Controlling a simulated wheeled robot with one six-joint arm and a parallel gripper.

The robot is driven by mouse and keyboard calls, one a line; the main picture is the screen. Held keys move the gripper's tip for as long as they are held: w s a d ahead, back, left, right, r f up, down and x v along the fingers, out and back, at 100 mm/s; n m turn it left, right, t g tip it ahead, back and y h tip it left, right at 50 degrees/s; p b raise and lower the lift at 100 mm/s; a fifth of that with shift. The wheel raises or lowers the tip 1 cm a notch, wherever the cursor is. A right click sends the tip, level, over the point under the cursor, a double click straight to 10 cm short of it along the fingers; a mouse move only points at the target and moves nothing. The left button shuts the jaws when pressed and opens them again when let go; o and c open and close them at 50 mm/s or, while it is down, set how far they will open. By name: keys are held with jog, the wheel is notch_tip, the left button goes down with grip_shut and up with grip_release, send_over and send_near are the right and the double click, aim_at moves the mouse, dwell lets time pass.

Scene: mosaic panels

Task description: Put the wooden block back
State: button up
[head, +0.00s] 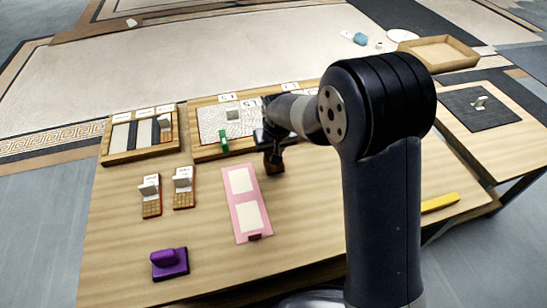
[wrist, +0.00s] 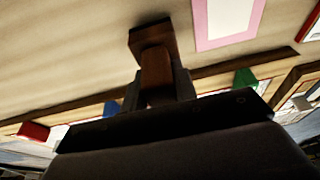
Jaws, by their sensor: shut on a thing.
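The wooden block (wrist: 149,38) is dark brown, with a wide flat end and a narrower grip. In the wrist view my gripper (wrist: 156,82) is shut on the narrower part. In the head view my gripper (head: 272,148) points down just above the upper right corner of the pink panel, and the block (head: 274,167) shows as a small dark piece under it. I cannot tell whether the block touches the table. The pink panel (head: 233,204) carries two white rectangles and also shows in the wrist view (wrist: 204,40).
A purple handled block (head: 170,264) stands at the front left. Two small card stands (head: 151,207) (head: 184,200) are left of the panel. Framed trays (head: 110,155) (head: 200,152) line the back, with a green piece (head: 223,141). A yellow bar (head: 439,202) lies right.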

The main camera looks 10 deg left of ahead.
notch_tip(320, 180, down, 2)
jog(key=shift+f, duration=0.1)
jog(key=o, duration=1)
jog(key=p+v, duration=0.3)
jog(key=v, duration=0.9)
